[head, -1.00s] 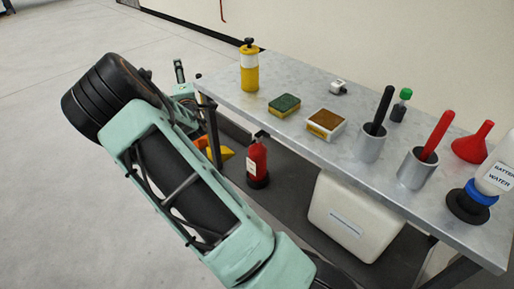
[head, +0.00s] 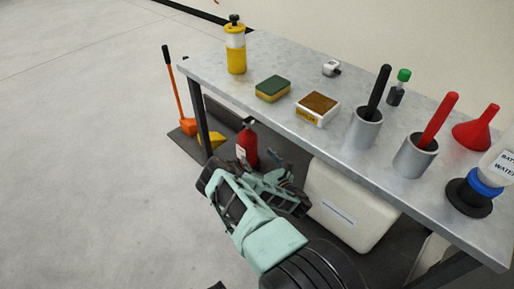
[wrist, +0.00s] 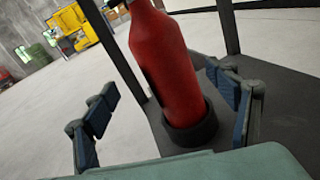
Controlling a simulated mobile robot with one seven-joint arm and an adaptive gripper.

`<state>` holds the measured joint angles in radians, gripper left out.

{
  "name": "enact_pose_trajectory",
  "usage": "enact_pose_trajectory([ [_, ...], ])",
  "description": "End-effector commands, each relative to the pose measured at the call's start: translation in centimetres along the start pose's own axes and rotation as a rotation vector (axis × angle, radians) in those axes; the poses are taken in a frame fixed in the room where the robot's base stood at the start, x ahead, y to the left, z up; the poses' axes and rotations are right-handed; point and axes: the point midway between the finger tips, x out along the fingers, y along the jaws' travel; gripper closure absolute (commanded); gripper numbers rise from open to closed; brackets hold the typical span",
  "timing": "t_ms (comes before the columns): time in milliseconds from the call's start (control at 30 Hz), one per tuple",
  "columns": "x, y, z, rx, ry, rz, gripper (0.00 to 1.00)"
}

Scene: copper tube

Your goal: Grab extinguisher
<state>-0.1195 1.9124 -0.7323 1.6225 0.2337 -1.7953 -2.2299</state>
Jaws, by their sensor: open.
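A red fire extinguisher (head: 247,146) with a black top and a black base stands on the dark lower shelf under the table. In the wrist view its red body (wrist: 168,62) and black base fill the middle, leaning in the tilted picture; its top is cut off. My gripper (wrist: 165,100) is open, with one finger on each side of the extinguisher in that view. Its fingers look apart from the red body. In the head view my gripper (head: 287,183) is low, just in front and to the right of the extinguisher, and my arm hides the extinguisher's lower part.
The grey table (head: 215,78) stands over the extinguisher, with a leg (head: 200,122) to its left. A white box (head: 345,205) stands to the right under the table. An orange-handled tool (head: 175,90) stands left. Floor at left is clear.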

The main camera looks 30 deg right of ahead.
Motion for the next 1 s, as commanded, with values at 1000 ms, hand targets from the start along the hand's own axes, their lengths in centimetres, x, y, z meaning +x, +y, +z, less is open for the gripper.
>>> enact_pose_trajectory([
  [1000, 9.5, 0.3, -0.5, -0.137, -0.058, 0.023, 0.21],
])
